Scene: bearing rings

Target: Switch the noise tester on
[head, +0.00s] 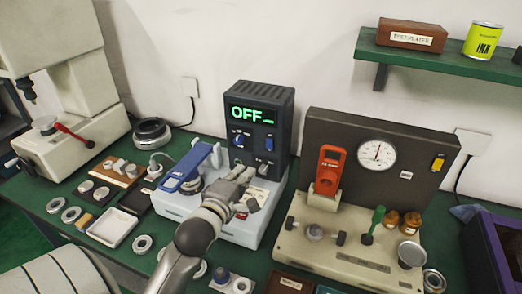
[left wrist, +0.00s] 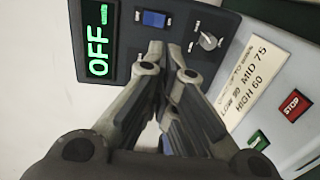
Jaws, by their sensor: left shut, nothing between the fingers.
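The noise tester is a dark upright panel (head: 284,110) on a pale blue-grey base, its green display (head: 247,114) reading OFF. In the left wrist view the display (left wrist: 97,38) also reads OFF, turned sideways. A blue rocker switch (head: 269,143) sits below the display at right, seen in the left wrist view too (left wrist: 155,18). A grey knob (left wrist: 208,42) is near it. My left gripper (head: 246,174) is shut and empty in front of the panel; its fingertips (left wrist: 172,47) appear beside the switch and knob. Whether they touch cannot be told. My right gripper is not in view.
On the base are a printed label (left wrist: 247,80), a red STOP button (left wrist: 293,105) and a green button (left wrist: 258,140). A blue clamp lever (head: 187,167) stands left of my gripper. A beige gauge rig (head: 345,245) stands at right. Rings and trays lie at left.

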